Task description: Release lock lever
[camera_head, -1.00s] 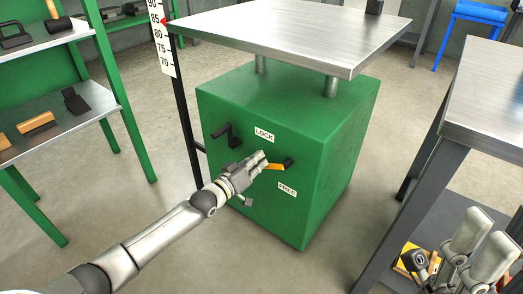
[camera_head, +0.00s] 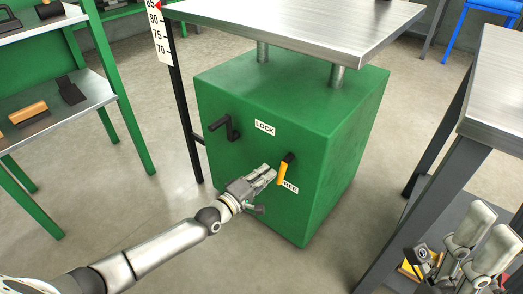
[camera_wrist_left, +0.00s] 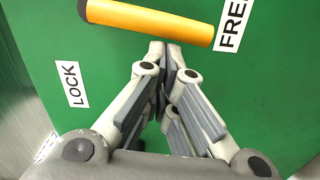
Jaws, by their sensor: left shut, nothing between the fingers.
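The lock lever is a short black crank with a yellow-orange grip (camera_head: 282,173) on the front of a green cabinet (camera_head: 228,95). The grip points down, partly over the FREE label (camera_head: 291,187); the LOCK label (camera_head: 265,128) is above it. In the left wrist view the grip (camera_wrist_left: 150,22) crosses the top, its end beside the FREE label (camera_wrist_left: 233,20). My left gripper (camera_head: 269,172) is shut and empty, just left of the grip. In the wrist view its fingertips (camera_wrist_left: 172,46) are close to the grip; I cannot tell whether they touch.
A black crank handle (camera_head: 228,127) sits on the cabinet's upper left. A metal tabletop (camera_head: 300,25) stands on posts above. A height scale (camera_head: 160,35) is at left. Green shelving (camera_head: 70,110) stands at far left, a metal table (camera_head: 495,90) at right. Floor is clear in front.

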